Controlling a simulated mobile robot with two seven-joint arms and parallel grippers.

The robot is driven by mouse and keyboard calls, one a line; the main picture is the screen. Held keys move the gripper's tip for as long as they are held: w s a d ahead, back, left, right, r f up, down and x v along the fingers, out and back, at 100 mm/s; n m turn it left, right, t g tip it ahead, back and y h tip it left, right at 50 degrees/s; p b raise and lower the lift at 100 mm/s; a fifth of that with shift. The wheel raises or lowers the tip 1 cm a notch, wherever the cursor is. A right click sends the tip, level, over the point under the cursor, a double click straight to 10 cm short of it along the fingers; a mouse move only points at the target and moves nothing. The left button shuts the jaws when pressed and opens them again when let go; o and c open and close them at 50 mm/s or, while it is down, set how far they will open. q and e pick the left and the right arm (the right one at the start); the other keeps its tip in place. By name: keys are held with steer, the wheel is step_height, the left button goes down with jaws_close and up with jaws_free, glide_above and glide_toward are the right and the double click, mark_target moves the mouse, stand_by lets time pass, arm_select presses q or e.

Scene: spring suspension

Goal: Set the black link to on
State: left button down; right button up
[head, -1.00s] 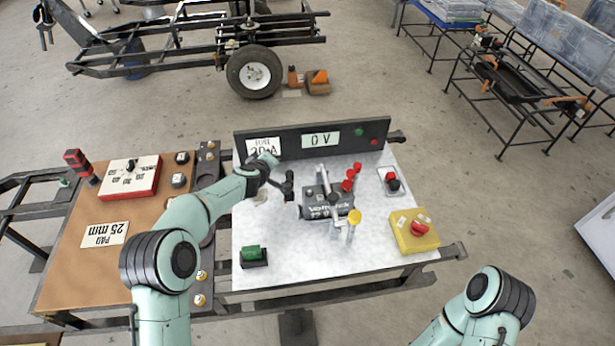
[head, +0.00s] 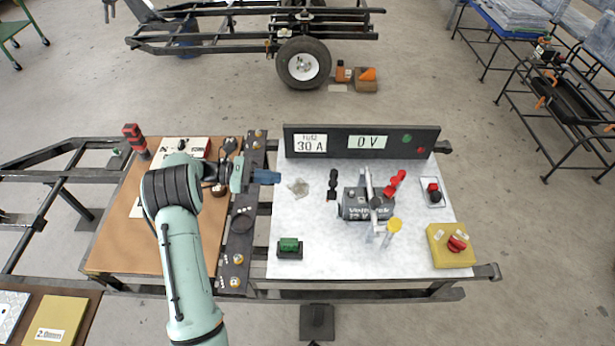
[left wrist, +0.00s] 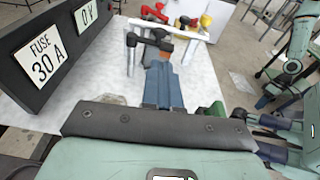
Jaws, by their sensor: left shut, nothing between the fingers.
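The black link (head: 332,185) stands on the white board, left of the grey battery (head: 365,203). It shows as a black bent piece in the left wrist view (left wrist: 151,40), beyond my fingertips and apart from them. My left gripper (head: 278,177) is shut and empty over the board's left edge. Its blue fingers (left wrist: 163,72) point toward the black link.
A dark panel (head: 361,141) reading 30 A and 0 V stands at the board's back. A green switch (head: 289,246) is front left, a yellow box with a red knob (head: 451,246) front right. A brown table (head: 125,250) adjoins the left side.

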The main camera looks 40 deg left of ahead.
mark_target(333, 184)
arm_select(q)
steer(key=x, duration=1.3)
steer(key=shift+d, duration=0.25)
